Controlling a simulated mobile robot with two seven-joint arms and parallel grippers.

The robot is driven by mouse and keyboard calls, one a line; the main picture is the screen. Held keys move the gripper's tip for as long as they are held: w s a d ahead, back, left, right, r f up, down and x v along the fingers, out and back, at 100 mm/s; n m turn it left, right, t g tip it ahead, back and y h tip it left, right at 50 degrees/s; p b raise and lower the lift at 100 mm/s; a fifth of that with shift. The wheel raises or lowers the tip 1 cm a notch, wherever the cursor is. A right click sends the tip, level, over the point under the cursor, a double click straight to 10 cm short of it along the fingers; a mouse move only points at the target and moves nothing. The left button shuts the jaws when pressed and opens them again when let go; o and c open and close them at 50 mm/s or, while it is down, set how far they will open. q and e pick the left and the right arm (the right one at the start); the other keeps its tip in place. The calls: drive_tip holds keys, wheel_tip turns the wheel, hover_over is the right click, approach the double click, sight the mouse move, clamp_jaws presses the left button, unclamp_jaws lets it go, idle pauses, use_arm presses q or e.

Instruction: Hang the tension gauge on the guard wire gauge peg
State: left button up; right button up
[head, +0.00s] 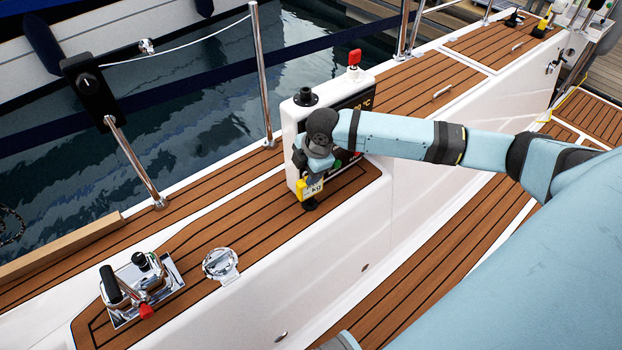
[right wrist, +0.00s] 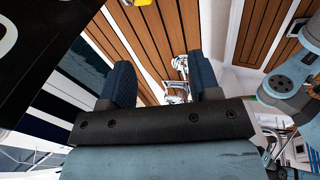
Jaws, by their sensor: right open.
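The tension gauge (head: 309,187), yellow with a pale KG label and a dark lower end, is upright at the near end of a white console (head: 293,133). What holds it up is hidden. My right gripper (head: 308,162) is just above it in the head view; contact cannot be told. The right wrist view shows the gripper (right wrist: 161,88) open, with nothing between its dark blue pads. A small yellow piece (right wrist: 141,2) shows at that view's top edge. I cannot pick out the guard wire gauge peg for certain. My left gripper is not in view.
A guard wire (head: 190,45) runs between steel posts at the deck edge, with a black box (head: 86,85) on the nearer post. A winch control with a black lever (head: 138,285) and a round chrome fitting (head: 220,264) sit on the teak. Water lies beyond.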

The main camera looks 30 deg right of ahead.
drive_tip(key=s+a+f+m+t+y, duration=0.25)
drive_tip(key=s+a, duration=0.35)
drive_tip(key=a, duration=0.3)
drive_tip(key=s+a+f+m+t+y, duration=0.2)
drive_tip(key=s+a+f+m+y, duration=0.15)
drive_tip(key=s+a, duration=0.4)
drive_tip(key=s+d+r+m+t+h, duration=0.1)
drive_tip(key=s+d+m+t+h, duration=0.1)
drive_tip(key=s+m, duration=0.6)
drive_tip(key=shift+r+m+t+h, duration=0.25)
drive_tip(key=shift+m+t+h, duration=0.15)
drive_tip(key=shift+t+h, duration=0.45)
drive_tip(key=shift+s, duration=0.15)
